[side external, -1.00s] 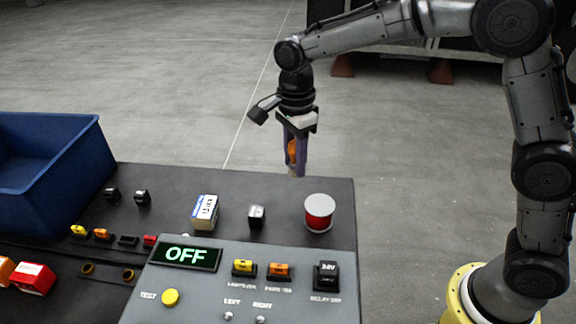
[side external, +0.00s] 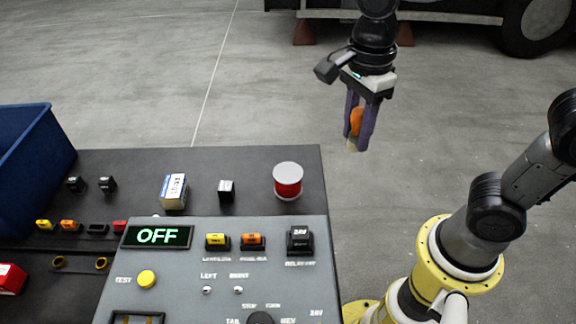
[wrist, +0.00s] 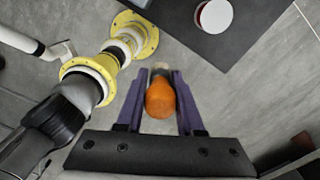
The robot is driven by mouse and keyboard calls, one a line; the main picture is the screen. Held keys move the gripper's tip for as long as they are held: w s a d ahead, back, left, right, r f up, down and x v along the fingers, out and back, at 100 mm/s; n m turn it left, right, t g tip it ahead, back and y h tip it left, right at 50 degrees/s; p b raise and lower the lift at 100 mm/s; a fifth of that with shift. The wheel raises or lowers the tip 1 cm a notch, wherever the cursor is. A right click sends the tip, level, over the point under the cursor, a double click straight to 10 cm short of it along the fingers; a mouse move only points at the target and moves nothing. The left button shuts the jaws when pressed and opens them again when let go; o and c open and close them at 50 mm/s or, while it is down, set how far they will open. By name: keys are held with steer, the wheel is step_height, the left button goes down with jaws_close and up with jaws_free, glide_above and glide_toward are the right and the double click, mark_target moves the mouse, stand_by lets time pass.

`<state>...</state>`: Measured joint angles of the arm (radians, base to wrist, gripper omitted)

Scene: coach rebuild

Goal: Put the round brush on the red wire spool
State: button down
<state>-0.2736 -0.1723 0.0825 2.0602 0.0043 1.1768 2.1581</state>
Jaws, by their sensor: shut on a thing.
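The round brush (side external: 356,122) has an orange handle and a pale tip pointing down. My gripper (side external: 359,128) is shut on it and holds it in the air, beyond the right edge of the dark bench. In the wrist view the brush's orange handle (wrist: 160,98) sits between the two purple fingers of my gripper (wrist: 158,100). The red wire spool (side external: 288,181) stands upright on the bench near its right edge, with a pale round top. The spool's top also shows in the wrist view (wrist: 214,16), ahead and right of the brush. The brush and spool are apart.
A grey control panel (side external: 215,275) with an OFF display fills the bench front. A blue and white box (side external: 174,191) and a small dark block (side external: 226,190) stand left of the spool. A blue bin (side external: 35,165) is at far left. Floor lies under my gripper.

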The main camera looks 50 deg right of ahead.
steer(key=w+a+f, duration=0.1)
steer(key=w+f, duration=0.2)
steer(key=w, duration=0.1)
steer(key=w+a+f, duration=0.1)
steer(key=w+f, duration=0.2)
steer(key=w, duration=0.1)
steer(key=w+a+f, duration=0.1)
steer(key=w+f, duration=0.2)
steer(key=w, duration=0.1)
steer(key=shift+w+a, duration=0.1)
steer(key=shift+a, duration=0.15)
steer(key=shift+w+f, duration=0.15)
steer(key=shift+f, duration=0.75)
steer(key=shift+w+f, duration=0.1)
steer(key=shift+f, duration=0.8)
steer(key=shift+f, duration=0.1)
steer(key=c, duration=0.5)
jaws_free()
steer(key=shift+f, duration=0.1)
steer(key=shift+c, duration=0.2)
step_height(320, 180, up, 13)
steer(key=shift+f, duration=0.2)
